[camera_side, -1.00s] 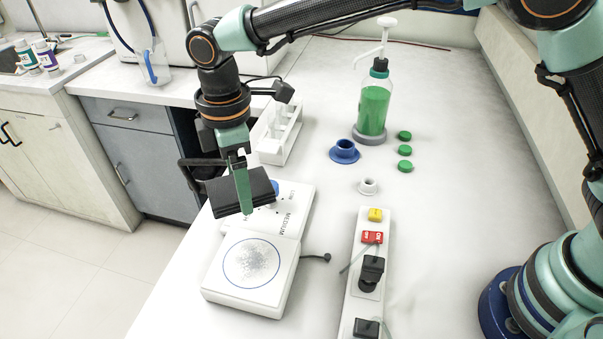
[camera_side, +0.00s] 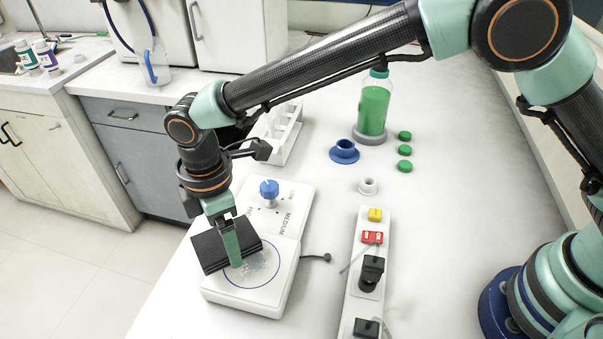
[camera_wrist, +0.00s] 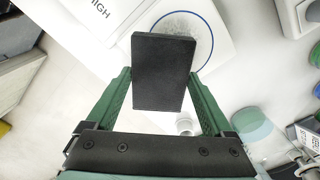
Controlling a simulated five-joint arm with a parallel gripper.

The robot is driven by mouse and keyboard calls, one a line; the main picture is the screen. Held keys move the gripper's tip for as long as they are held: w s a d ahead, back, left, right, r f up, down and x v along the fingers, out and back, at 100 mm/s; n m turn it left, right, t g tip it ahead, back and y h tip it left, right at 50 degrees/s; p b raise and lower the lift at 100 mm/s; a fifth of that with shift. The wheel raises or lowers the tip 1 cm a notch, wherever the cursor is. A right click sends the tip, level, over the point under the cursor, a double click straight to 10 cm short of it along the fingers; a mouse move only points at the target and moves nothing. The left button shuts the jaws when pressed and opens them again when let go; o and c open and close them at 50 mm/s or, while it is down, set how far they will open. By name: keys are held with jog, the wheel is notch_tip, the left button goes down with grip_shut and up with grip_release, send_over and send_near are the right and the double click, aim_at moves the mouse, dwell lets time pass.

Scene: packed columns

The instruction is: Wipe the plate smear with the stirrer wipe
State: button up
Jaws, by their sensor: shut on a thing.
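The stirrer wipe is a black rectangular pad (camera_side: 210,251), also in the wrist view (camera_wrist: 163,75). My gripper (camera_side: 234,262) is shut on it, with a green finger on each side (camera_wrist: 163,95). The pad is tilted over the left part of the stirrer's white square plate (camera_side: 219,289). Whether it touches the plate cannot be told. The grey speckled smear (camera_side: 262,267) lies inside the plate's blue ring and is partly hidden behind the pad and finger. In the wrist view the smear (camera_wrist: 186,26) shows beyond the pad's far edge.
The stirrer's blue knob (camera_side: 269,190) stands behind the plate. A power strip (camera_side: 352,295) with a red switch lies to the right. A white rack (camera_side: 286,135), green bottle (camera_side: 373,108), blue flanged piece (camera_side: 344,151) and green caps (camera_side: 404,151) stand farther back.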

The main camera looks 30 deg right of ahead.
aim_at(273, 268)
notch_tip(273, 268, down, 3)
jog(key=shift+s+d, duration=0.25)
jog(key=shift+c, duration=0.6)
jog(key=shift+s+d, duration=2.4)
jog(key=shift+s, duration=0.05)
jog(key=shift+w+a+f, duration=0.1)
jog(key=shift+w+a, duration=2.55)
jog(key=shift+w, duration=0.05)
jog(key=shift+r, duration=4.1)
